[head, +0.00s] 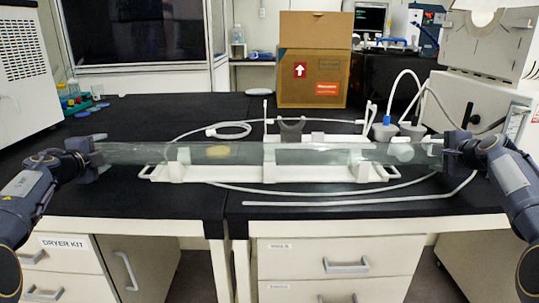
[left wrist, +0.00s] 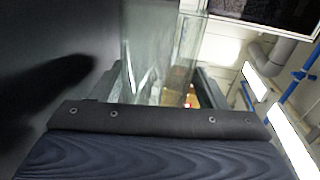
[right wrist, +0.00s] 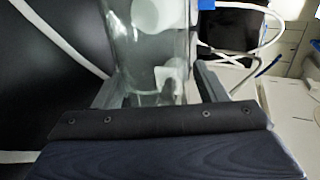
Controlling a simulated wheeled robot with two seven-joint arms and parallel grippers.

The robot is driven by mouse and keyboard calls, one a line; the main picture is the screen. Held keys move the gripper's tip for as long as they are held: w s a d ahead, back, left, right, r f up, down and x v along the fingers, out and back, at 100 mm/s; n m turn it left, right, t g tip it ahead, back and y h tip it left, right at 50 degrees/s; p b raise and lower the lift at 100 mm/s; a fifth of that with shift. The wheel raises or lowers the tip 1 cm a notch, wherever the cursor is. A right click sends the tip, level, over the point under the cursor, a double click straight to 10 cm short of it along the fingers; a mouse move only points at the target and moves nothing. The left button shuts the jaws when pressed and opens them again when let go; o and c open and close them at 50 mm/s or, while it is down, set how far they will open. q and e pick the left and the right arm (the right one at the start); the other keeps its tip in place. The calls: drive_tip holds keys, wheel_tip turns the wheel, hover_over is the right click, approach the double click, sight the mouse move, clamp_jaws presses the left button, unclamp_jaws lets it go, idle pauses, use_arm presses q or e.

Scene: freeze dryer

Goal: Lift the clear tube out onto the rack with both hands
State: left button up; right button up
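The clear tube (head: 330,153) lies level across the middle of the head view, along the white rack (head: 225,173) on the black bench. Whether it rests on the rack's uprights or sits just above them I cannot tell. My left gripper (head: 97,152) is at the tube's left end, its fingers on either side of it; the tube (left wrist: 160,55) runs away between the fingers in the left wrist view. My right gripper (head: 447,152) is at the right end the same way, and the tube (right wrist: 150,50) shows between its fingers. Both grippers look shut on it.
A cardboard box (head: 313,75) stands behind the rack. White hoses (head: 330,202) lie on the bench in front and behind. Flasks with tubing (head: 385,130) stand at the right, beside a white machine (head: 470,95). Bare black bench (head: 150,115) lies at the back left.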

use_arm(q)
drive_tip(key=o, duration=0.5)
drive_tip(key=shift+r, duration=0.1)
drive_tip(key=shift+c, duration=0.2)
use_arm(e)
drive_tip(key=o, duration=0.5)
drive_tip(key=shift+r, duration=0.1)
drive_tip(key=shift+c, duration=0.2)
use_arm(q)
drive_tip(key=shift+o, duration=1.1)
use_arm(e)
drive_tip(key=shift+o, duration=0.2)
use_arm(q)
drive_tip(key=shift+a+f, duration=0.1)
drive_tip(key=shift+f, duration=0.3)
use_arm(e)
drive_tip(key=shift+o, duration=0.4)
drive_tip(key=shift+s, duration=0.1)
drive_tip(key=shift+o, duration=0.6)
drive_tip(key=shift+f, duration=0.2)
